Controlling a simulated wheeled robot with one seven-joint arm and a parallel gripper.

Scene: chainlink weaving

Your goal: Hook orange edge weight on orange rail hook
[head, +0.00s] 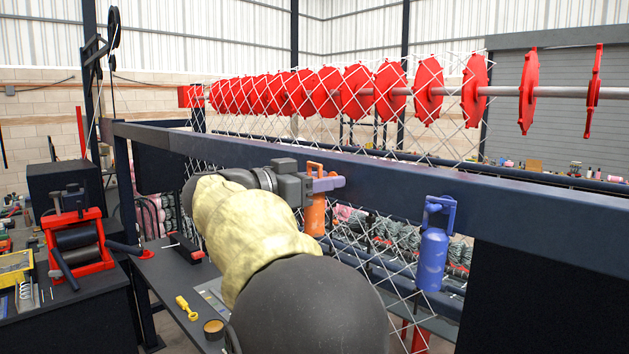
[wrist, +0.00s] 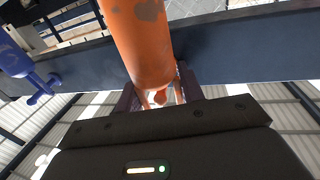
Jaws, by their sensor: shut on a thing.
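The orange edge weight (head: 314,216) is a scuffed orange cylinder hanging upright at the near side of the dark blue rail (head: 390,188). My gripper (head: 326,184) is shut on its upper part, with an orange loop showing just above the fingers. In the wrist view the weight (wrist: 140,40) fills the upper middle, its narrow end between my fingers (wrist: 158,98). The orange rail hook cannot be told apart from the weight's own orange top, so I cannot tell whether they are engaged.
A blue weight (head: 432,258) hangs at the rail to the right; it also shows in the wrist view (wrist: 14,60). Chain-link mesh (head: 400,270) hangs behind the rail. Red discs (head: 358,90) line a shaft above. A dark bench (head: 178,285) with tools stands at left.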

